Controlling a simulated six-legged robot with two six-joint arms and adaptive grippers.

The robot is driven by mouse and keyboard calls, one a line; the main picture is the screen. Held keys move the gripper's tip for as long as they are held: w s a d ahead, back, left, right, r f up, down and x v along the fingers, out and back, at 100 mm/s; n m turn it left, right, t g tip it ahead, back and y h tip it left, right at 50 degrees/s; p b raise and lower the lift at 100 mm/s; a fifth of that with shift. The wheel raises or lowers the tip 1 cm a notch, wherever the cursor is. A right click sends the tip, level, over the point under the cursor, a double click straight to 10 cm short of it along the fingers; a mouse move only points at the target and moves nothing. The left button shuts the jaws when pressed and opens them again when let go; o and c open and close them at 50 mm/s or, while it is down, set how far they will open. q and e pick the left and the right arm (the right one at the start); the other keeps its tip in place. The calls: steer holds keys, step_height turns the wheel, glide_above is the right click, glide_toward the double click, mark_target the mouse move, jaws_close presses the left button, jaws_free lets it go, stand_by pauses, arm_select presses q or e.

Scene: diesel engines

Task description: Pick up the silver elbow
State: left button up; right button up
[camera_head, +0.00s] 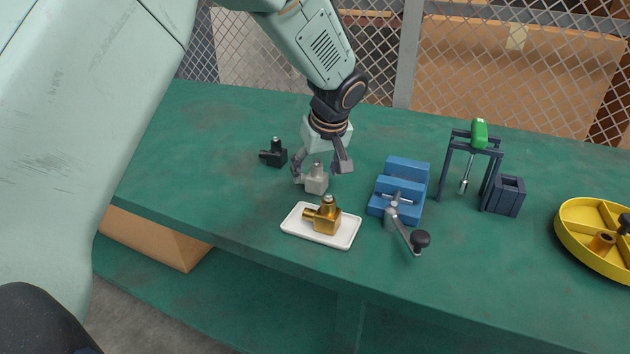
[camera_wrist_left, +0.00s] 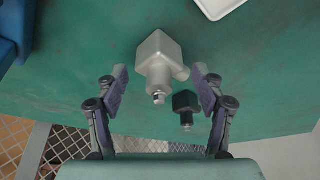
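The silver elbow (camera_head: 316,182) stands on the green bench, between the white tray and the black elbow in the head view. It also shows in the left wrist view (camera_wrist_left: 157,62), between my fingers and a little beyond their tips. My left gripper (camera_head: 322,172) points down at it from above. In the wrist view the left gripper (camera_wrist_left: 160,80) is open, with a finger on each side of the elbow and gaps between. The elbow appears to rest on the bench. My right gripper is not in view.
A gold elbow (camera_head: 327,217) sits on a white tray (camera_head: 292,221) in front. A black elbow (camera_head: 274,153) stands behind left. A blue vise (camera_head: 402,187), a dark frame with a green-handled tool (camera_head: 479,134), a dark box (camera_head: 507,196) and a yellow tray (camera_head: 567,235) are to the right.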

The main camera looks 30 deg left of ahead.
arm_select(q)
steer(key=shift+w+f, duration=0.1)
steer(key=shift+c, duration=1.4)
steer(key=c, duration=0.9)
steer(key=shift+c, duration=0.2)
